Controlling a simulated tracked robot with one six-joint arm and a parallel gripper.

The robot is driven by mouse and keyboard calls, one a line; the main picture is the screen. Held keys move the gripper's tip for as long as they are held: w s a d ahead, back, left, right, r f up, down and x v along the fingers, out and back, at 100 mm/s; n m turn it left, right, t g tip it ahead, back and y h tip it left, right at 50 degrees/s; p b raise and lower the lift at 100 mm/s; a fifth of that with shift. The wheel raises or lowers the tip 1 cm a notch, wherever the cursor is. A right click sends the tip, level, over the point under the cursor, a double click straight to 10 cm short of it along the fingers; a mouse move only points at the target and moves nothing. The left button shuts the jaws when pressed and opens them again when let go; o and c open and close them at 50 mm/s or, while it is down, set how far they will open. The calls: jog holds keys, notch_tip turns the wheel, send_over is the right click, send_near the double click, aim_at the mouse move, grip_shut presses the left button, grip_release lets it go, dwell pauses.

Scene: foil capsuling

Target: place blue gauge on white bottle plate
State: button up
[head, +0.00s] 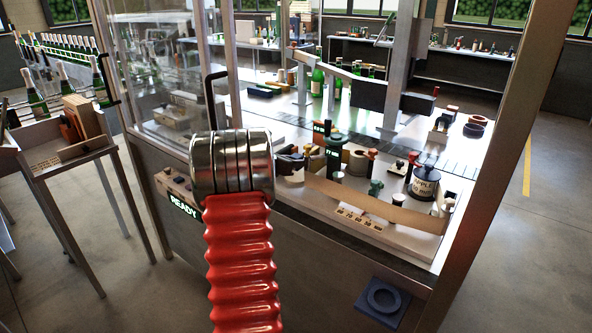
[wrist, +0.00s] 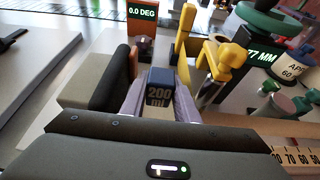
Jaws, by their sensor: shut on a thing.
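The blue gauge (wrist: 159,86) is a small dark blue block marked "200 ml" in the middle of the wrist view. My gripper (wrist: 160,98) has its two grey fingers shut on it, one on each side. The block's marked face points toward the wrist camera, and its underside is hidden. I cannot tell whether it touches the surface below. In the head view my red and silver arm covers much of the near bench, and I cannot make out the gauge there. I cannot pick out the white bottle plate for certain in either view.
A yellow clamp (wrist: 208,52) stands close to the right of the gauge. A "0.0 DEG" display (wrist: 143,13) is behind it. A "77 MM" display (wrist: 263,55) and a labelled pot (head: 424,179) stand further right. A glass-sided frame post (head: 497,140) borders the bench.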

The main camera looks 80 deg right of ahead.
jog(key=shift+f, duration=1.4)
jog(key=shift+f, duration=0.1)
jog(key=o, duration=0.8)
jog(key=shift+a, duration=0.1)
jog(key=v, duration=1.2)
